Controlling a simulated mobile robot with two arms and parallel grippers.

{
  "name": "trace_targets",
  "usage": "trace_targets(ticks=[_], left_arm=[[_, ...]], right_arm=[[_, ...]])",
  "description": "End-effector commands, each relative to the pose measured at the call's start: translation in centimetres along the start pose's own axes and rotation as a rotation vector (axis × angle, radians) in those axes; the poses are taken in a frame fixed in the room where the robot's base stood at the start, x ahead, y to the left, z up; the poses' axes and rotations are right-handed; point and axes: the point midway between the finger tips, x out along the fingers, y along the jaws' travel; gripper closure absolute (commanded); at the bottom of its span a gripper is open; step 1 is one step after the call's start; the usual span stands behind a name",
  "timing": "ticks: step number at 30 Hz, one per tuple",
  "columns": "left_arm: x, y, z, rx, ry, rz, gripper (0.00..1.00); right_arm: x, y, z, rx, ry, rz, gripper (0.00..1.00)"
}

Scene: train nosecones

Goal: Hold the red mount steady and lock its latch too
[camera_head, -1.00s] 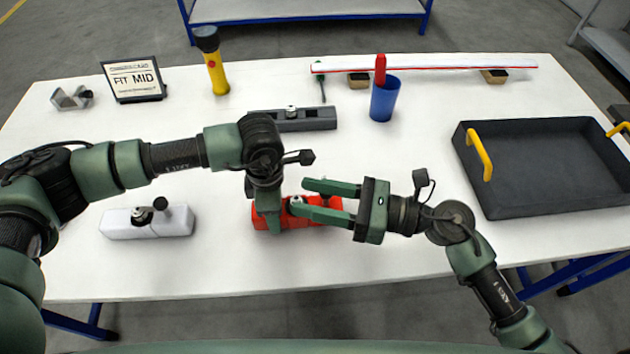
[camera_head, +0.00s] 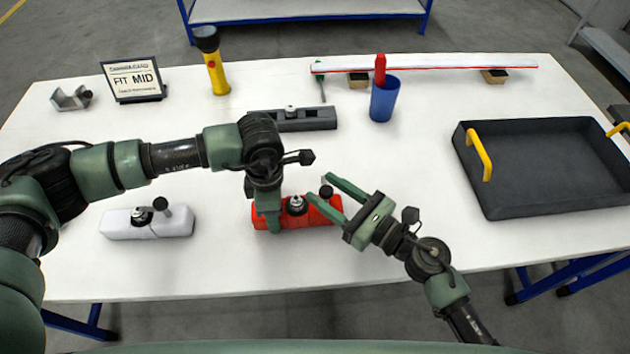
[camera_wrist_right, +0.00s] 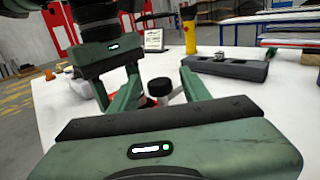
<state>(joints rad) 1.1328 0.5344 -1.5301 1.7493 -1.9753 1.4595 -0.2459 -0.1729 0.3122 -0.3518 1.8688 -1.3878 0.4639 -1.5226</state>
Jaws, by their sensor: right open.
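The red mount (camera_head: 290,221) lies near the table's front edge, with a dark round fitting (camera_head: 296,206) on top and a black latch knob (camera_head: 326,192) at its right end. My left gripper (camera_head: 268,212) points down over the mount's left part. One finger lies against its front face; the other is hidden behind. My right gripper (camera_head: 320,188) is open, its fingers pointing up-left on either side of the knob. In the right wrist view the knob (camera_wrist_right: 159,87) stands between the open fingers, apart from both; most of the red mount is hidden there.
A white mount (camera_head: 120,225) with a similar knob sits at left, a grey mount (camera_head: 318,120) behind. A blue cup (camera_head: 385,103), yellow flashlight (camera_head: 216,75) and sign (camera_head: 134,80) stand farther back. A dark tray (camera_head: 545,205) is at right. Clear table lies between.

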Motion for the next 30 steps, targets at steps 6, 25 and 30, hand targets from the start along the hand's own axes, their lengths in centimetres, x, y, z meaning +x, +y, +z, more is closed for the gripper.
trace_targets(ticks=[6, 25, 30], left_arm=[[-0.1, 0.0, 0.0, 0.0, -0.001, 0.001, 0.98], [-0.1, 0.0, 0.0, 0.0, -0.001, 0.001, 0.98], [-0.1, 0.0, 0.0, 0.0, -0.001, 0.001, 0.98]], right_arm=[[2.8, 0.0, 0.0, 0.0, 0.0, 0.0, 0.53], [3.4, 0.0, 0.0, 0.0, 0.001, 0.001, 1.0], [3.4, 0.1, 0.0, 0.0, 0.001, 0.012, 1.0]])
